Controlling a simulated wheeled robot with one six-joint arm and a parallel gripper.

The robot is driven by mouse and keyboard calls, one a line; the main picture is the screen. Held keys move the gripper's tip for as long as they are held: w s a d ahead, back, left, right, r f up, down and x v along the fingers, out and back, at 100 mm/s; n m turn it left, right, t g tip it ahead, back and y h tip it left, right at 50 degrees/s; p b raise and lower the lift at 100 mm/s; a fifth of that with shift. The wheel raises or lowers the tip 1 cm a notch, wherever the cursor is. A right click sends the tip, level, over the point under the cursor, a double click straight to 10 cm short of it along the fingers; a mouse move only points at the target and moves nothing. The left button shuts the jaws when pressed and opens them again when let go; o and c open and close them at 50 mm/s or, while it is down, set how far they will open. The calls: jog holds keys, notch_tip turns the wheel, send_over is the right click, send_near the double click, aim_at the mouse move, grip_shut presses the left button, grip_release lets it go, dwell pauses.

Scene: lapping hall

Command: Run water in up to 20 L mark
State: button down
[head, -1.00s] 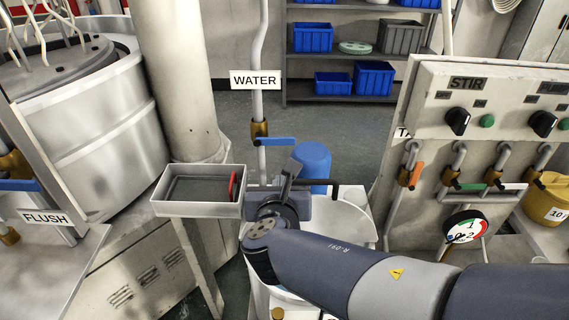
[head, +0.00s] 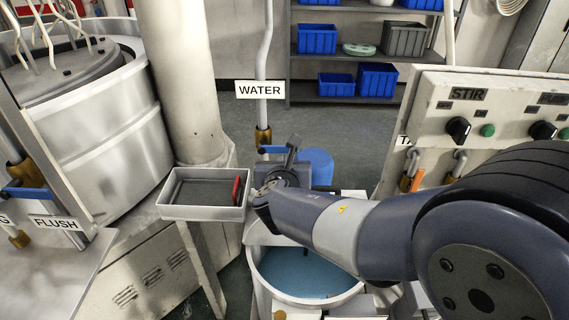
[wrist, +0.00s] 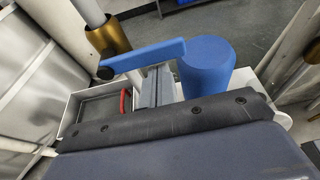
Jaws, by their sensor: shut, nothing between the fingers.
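The water valve is a brass body (head: 264,137) on a pale vertical pipe under a WATER sign (head: 260,90). Its blue lever (wrist: 142,56) stands out to the right, across the pipe, and its end is partly hidden by my arm in the head view. My gripper (head: 293,146) is shut and empty, close to the lever; in the wrist view its fingers (wrist: 158,86) are just below the lever, and I cannot tell whether they touch it. A round white tank (head: 258,293) below my arm holds blue water (head: 300,274). No 20 L mark is readable.
A grey tray (head: 205,212) with a red-handled item (head: 237,189) stands left of my gripper. A blue cylinder (head: 321,163) is just behind it. A STIR control panel (head: 500,105) is at right, a FLUSH station (head: 57,222) at left. Floor behind is open.

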jog(key=shift+r, duration=0.15)
jog(key=shift+d+r, duration=0.1)
jog(key=shift+r, duration=0.65)
